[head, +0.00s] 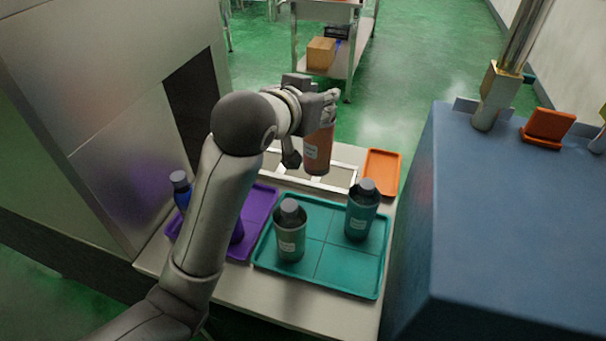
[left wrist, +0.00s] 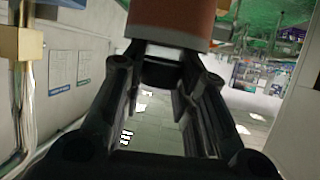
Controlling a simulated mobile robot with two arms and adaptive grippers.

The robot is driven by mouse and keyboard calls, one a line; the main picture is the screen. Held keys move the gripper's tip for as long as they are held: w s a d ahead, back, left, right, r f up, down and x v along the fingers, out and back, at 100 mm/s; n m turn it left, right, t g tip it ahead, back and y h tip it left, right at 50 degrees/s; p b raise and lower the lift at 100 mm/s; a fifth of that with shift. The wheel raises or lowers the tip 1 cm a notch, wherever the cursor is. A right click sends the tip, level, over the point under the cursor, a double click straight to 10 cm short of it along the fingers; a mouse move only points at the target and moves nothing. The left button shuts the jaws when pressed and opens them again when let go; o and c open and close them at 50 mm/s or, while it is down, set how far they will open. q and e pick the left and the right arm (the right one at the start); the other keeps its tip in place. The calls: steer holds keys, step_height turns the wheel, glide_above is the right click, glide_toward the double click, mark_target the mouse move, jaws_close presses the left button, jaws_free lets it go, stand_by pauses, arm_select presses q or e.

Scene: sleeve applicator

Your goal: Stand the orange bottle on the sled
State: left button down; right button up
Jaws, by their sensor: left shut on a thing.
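The orange bottle (head: 318,150) hangs about upright from my left gripper (head: 329,108), which is shut on its upper end and hides its top. In the left wrist view, part of the orange bottle (left wrist: 172,22) shows at the top, at the far end of the fingers of my left gripper (left wrist: 168,62). In the head view the bottle is over a pale metal frame (head: 340,187) that looks like the sled, at the back of the table. I cannot tell whether the bottle's base touches it. My right gripper is not in view.
A teal tray (head: 318,277) in front holds a grey-green bottle (head: 290,232) and a dark teal bottle (head: 361,212). A purple tray (head: 262,205) with a blue bottle (head: 181,190) lies left, partly behind my arm. An empty orange tray (head: 382,172) lies right. A blue cabinet (head: 520,220) stands beyond.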

arm_select(q)
steer(key=shift+w, duration=0.15)
steer(key=w+a+f+p, duration=0.3)
steer(key=w+f+p, duration=0.1)
steer(key=w+f, duration=0.8)
steer(key=shift+w+f, duration=0.4)
steer(key=shift+w, duration=0.1)
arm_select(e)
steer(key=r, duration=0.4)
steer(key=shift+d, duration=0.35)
arm_select(q)
steer(key=shift+f, duration=0.15)
steer(key=c, duration=1.1)
jaws_free()
steer(key=shift+a, duration=0.1)
steer(key=shift+c, duration=0.2)
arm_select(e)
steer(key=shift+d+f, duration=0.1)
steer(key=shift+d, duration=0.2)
